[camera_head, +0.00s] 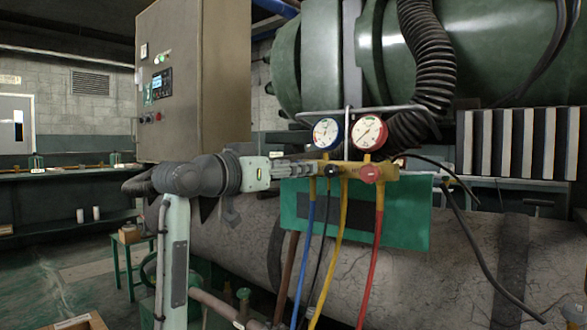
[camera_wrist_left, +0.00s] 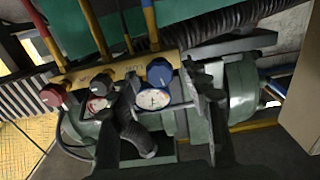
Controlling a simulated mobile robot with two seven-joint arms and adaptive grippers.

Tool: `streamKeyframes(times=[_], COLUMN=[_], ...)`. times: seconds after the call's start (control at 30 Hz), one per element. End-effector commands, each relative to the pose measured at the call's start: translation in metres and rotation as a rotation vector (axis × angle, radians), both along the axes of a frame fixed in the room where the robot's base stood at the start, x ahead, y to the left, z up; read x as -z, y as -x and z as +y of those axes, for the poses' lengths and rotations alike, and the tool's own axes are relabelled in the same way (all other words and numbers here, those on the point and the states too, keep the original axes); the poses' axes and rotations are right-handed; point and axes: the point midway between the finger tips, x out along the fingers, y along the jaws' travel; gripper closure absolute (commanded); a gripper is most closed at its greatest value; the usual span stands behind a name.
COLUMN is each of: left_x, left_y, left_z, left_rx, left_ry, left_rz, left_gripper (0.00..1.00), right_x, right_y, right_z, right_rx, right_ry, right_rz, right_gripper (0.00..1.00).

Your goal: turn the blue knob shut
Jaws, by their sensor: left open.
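The yellow manifold (camera_head: 350,168) carries a blue-rimmed gauge (camera_head: 326,133) and a red-rimmed gauge (camera_head: 369,132). The blue knob (camera_wrist_left: 160,71) shows in the left wrist view at the manifold's right end. In the head view my left gripper hides it. My left gripper (camera_head: 308,168) reaches in from the left at the manifold's left end. In the left wrist view its open fingers (camera_wrist_left: 164,90) lie to either side of the blue knob; I cannot tell whether they touch it. My right gripper is in neither view.
A black knob (camera_head: 331,170) and a red knob (camera_head: 370,173) sit on the manifold close by. Blue (camera_head: 305,250), yellow and red hoses hang below it. A green plate (camera_head: 405,215) is behind.

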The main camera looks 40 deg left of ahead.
Motion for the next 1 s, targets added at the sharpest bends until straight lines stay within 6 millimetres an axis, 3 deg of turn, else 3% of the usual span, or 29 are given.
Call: streamKeyframes(times=[0.3, 0.7, 1.0], left_x=[0.0002, 0.0004, 0.0008], left_y=[-0.0046, -0.0044, -0.0044], left_z=[-0.0005, -0.0006, -0.0006], left_rx=[-0.001, 0.000, -0.001], left_ry=[-0.001, -0.001, -0.036], left_rz=[0.001, 0.001, 0.000], left_gripper=[0.52, 1.00, 1.00], right_x=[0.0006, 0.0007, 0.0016], right_y=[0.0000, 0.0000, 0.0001], right_z=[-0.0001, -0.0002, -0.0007], right_rx=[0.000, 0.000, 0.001], right_ry=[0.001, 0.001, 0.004], right_rz=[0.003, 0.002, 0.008], right_gripper=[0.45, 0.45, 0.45])
